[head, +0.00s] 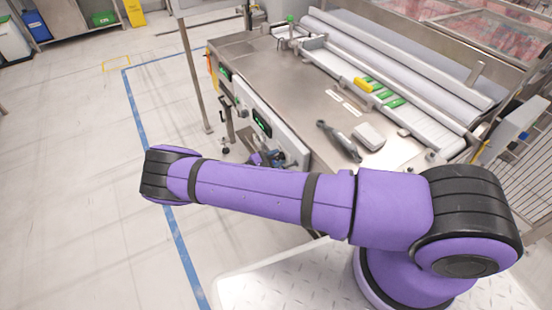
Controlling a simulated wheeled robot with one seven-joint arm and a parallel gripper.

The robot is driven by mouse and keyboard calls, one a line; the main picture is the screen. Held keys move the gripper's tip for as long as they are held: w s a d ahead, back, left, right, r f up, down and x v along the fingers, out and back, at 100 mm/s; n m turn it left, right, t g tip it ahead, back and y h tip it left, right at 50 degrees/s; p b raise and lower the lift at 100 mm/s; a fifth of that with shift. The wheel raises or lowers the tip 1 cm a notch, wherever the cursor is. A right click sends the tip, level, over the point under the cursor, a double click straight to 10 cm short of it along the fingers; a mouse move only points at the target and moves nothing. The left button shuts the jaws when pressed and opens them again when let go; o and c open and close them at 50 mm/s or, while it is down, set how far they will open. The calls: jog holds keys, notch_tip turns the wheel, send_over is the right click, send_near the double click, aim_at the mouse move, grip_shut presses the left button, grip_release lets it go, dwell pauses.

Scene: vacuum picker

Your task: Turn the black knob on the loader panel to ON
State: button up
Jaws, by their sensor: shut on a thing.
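The loader panel (244,95) is a pale strip on the front side of the steel machine, with a small dark display (262,123) lit green. My gripper (274,158) is at the lower right end of this panel, mostly hidden behind my purple forearm. It is shut on the black knob, as far as its place at the panel shows. The knob itself is covered by my gripper and arm, so its pointer and the ON mark cannot be read.
The steel machine top (262,62) carries a grey-handled tool (338,140), a pale block (369,136) and green and yellow packs (376,89) on a conveyor. A metal post (190,70) stands left of the machine. The floor (75,180) at left is clear.

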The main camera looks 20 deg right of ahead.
jog(key=shift+f+m, duration=0.1)
jog(key=shift+m, duration=1.5)
jog(key=shift+s, duration=0.1)
jog(key=shift+a, duration=0.1)
jog(key=o, duration=0.5)
jog(key=shift+o, duration=0.2)
jog(key=s+a, duration=0.2)
jog(key=a, duration=0.8)
jog(key=shift+a, duration=0.25)
